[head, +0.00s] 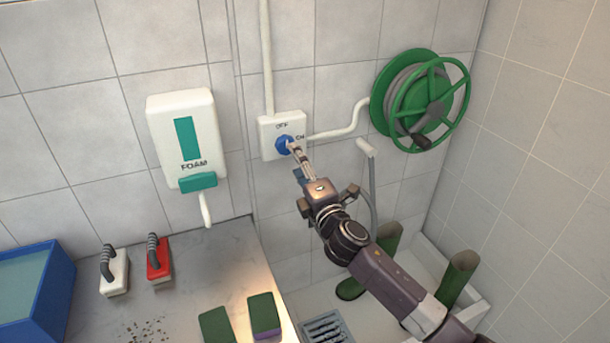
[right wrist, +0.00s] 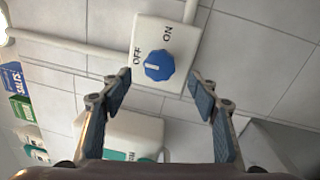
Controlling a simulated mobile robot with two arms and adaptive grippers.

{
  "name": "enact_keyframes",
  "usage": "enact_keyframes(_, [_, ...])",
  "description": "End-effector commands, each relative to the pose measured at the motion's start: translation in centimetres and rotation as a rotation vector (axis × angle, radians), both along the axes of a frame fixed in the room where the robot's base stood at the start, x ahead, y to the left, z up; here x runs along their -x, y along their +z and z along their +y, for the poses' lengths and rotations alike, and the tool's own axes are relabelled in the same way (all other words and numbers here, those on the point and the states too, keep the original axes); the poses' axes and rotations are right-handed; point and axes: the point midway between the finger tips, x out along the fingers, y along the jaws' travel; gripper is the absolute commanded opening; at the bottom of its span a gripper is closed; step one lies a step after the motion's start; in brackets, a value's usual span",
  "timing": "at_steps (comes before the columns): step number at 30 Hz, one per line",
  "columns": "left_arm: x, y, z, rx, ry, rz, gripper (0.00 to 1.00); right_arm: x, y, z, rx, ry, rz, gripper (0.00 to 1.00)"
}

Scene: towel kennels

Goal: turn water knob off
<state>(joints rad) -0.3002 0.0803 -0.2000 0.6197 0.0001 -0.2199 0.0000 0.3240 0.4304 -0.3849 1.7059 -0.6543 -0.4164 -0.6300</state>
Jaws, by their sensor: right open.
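The blue water knob (head: 283,144) sits on a white wall box (head: 268,124) with OFF above it and ON to its right. In the right wrist view the knob (right wrist: 159,66) faces me, with a short white mark lying roughly sideways, left of its centre. My left gripper is not in view.
A foam dispenser (head: 184,138) hangs left of the box. A green hose reel (head: 420,100) is on the wall to the right, joined by a white pipe (head: 345,124). Below are a counter (head: 205,265) with brushes and sponges, a blue tub (head: 40,295) and green boots (head: 458,277).

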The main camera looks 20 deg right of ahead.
Motion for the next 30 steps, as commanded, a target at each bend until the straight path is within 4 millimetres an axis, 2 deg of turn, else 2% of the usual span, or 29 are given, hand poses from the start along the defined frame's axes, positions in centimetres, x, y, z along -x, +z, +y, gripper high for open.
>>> enact_keyframes(1, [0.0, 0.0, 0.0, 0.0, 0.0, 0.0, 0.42, 1.0, -0.3, -0.1, 0.001, 0.001, 0.002, 0.55])
enact_keyframes(6, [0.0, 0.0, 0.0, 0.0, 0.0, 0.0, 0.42, 3.5, -0.4, -0.1, 0.001, 0.001, 0.002, 0.55])
enact_keyframes(12, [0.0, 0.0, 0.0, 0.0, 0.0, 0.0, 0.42, 4.9, -0.5, -0.2, 0.001, 0.0, 0.001, 0.55])
enact_keyframes(27, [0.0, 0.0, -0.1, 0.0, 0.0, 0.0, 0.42, 5.1, -0.5, -0.2, 0.001, 0.0, 0.0, 0.55])
enact_keyframes(30, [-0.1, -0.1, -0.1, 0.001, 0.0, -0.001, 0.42, 5.0, -1.6, -0.3, -0.012, -0.003, 0.018, 0.55])
